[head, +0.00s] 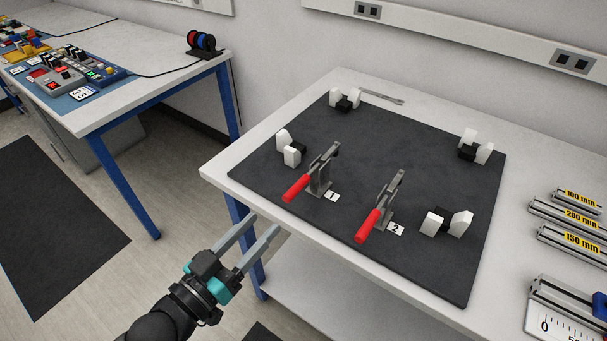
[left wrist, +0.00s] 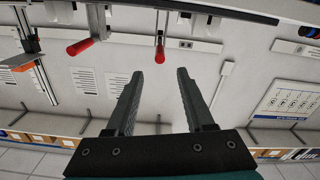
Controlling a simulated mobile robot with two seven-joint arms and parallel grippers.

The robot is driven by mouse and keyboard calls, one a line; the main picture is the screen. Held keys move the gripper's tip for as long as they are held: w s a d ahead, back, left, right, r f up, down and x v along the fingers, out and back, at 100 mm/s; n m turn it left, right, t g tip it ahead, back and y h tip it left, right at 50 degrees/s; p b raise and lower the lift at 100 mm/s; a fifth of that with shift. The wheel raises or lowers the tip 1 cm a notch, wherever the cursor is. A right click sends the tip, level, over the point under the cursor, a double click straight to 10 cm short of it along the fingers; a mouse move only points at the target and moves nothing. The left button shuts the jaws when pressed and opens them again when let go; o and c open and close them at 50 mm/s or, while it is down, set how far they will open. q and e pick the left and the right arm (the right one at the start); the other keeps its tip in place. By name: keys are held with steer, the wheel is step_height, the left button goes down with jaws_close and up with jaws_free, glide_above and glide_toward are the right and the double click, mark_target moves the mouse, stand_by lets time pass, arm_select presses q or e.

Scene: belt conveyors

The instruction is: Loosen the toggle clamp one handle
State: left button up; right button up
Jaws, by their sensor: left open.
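Toggle clamp one stands on the dark mat (head: 410,130), with the label "1" (head: 332,196) at its base. Its red handle (head: 296,188) points toward the table's front left edge. Toggle clamp two, with a red handle (head: 368,226) and label "2", stands to its right. My left gripper (head: 262,223) is open and empty, in front of the table edge and apart from handle one. In the left wrist view, the open fingers (left wrist: 158,73) point toward one red handle (left wrist: 159,53); another (left wrist: 80,47) is to its left. No number is legible there. My right gripper is not in view.
Several white-and-black blocks (head: 291,155) stand around the mat, and a metal tool (head: 382,97) lies behind it. Labelled metal rails (head: 567,217) lie at the right. Another table (head: 150,75) with electronics stands at the back left, with free floor between.

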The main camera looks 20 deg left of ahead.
mark_target(313, 172)
arm_select(q)
steer(key=b+x, duration=0.1)
steer(key=x, duration=1.3)
steer(key=shift+w+f, duration=0.1)
steer(key=shift+w, duration=0.05)
jaws_close()
stand_by(1.1)
